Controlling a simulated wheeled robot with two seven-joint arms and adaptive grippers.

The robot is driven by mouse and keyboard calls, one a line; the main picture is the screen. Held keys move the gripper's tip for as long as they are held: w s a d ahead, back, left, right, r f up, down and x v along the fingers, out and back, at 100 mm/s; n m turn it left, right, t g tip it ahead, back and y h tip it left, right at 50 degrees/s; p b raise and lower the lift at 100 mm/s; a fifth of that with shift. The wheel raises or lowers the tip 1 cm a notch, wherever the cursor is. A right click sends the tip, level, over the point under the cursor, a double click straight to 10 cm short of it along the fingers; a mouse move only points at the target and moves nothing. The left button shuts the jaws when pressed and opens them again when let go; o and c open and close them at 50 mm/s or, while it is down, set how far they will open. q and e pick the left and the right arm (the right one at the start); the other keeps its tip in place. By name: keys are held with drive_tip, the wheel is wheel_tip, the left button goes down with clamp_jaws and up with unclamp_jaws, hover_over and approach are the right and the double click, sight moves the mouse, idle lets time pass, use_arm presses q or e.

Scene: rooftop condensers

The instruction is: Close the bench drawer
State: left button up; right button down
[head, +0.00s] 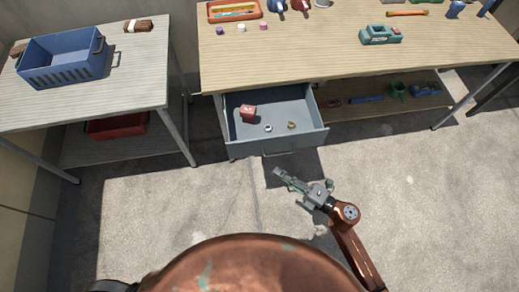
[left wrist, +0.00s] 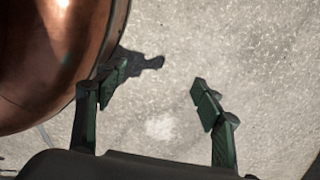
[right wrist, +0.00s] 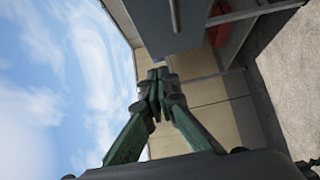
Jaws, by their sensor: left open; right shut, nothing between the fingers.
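The grey bench drawer (head: 298,140) is pulled out from under the wooden-topped workbench, its handle on the front face. Inside lie a red box (head: 248,113) and two small ring-like parts. My right gripper (head: 279,173) is shut and empty, on the near side of the drawer front and apart from it in the head view. In the right wrist view its fingertips (right wrist: 158,76) meet, and a dark grey panel with a bar, probably the drawer front, shows above them. My left gripper (left wrist: 155,92) is open and empty over bare floor beside my copper body.
The workbench (head: 320,68) carries an orange tray (head: 234,10), a green tool (head: 380,35) and small items; its lower shelf holds more. A side table (head: 130,75) at left holds a blue crate (head: 62,60). The concrete floor before the drawer is clear.

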sight(250, 145)
drive_tip(key=x, duration=0.3)
drive_tip(key=w+b+x, duration=0.1)
drive_tip(key=x, duration=0.2)
drive_tip(key=d+b+x, duration=0.1)
drive_tip(key=x, duration=0.3)
drive_tip(key=shift+w+f, duration=0.15)
drive_tip(key=shift+w, duration=0.3)
use_arm(q)
drive_tip(key=w+d+r, duration=0.1)
drive_tip(key=w+r, duration=0.3)
drive_tip(key=r, duration=0.1)
drive_tip(key=shift+w+b, duration=0.3)
drive_tip(key=shift+w, duration=0.05)
use_arm(e)
drive_tip(key=shift+w+a, duration=0.15)
drive_tip(key=shift+w, duration=0.45)
use_arm(q)
drive_tip(key=shift+r, duration=0.1)
